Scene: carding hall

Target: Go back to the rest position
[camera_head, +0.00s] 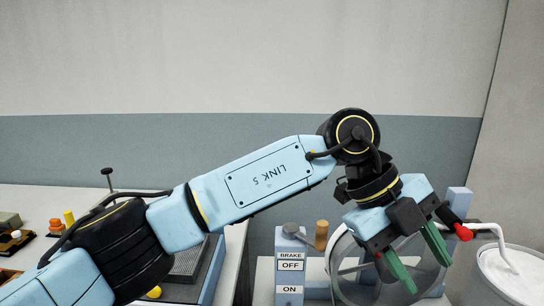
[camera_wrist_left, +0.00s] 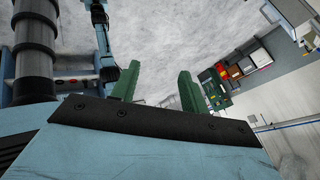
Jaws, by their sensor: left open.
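My left gripper (camera_head: 428,276) hangs from my pale blue arm, which reaches in from the left. Its two green fingers are apart and point down to the lower right. Nothing shows between them. In the head view it overlaps a clear round drum (camera_head: 348,270); whether it touches the drum cannot be told. In the left wrist view, my left gripper (camera_wrist_left: 158,82) again shows two separated green fingers with empty space between them. My right gripper is not in view.
A pale blue brake box (camera_head: 290,265), marked OFF and ON, stands left of the drum. A wooden handle (camera_head: 321,235) rises beside it. A red knob (camera_head: 463,232) and a white tub (camera_head: 512,270) are right of the gripper. A white bench (camera_head: 40,200) is at left.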

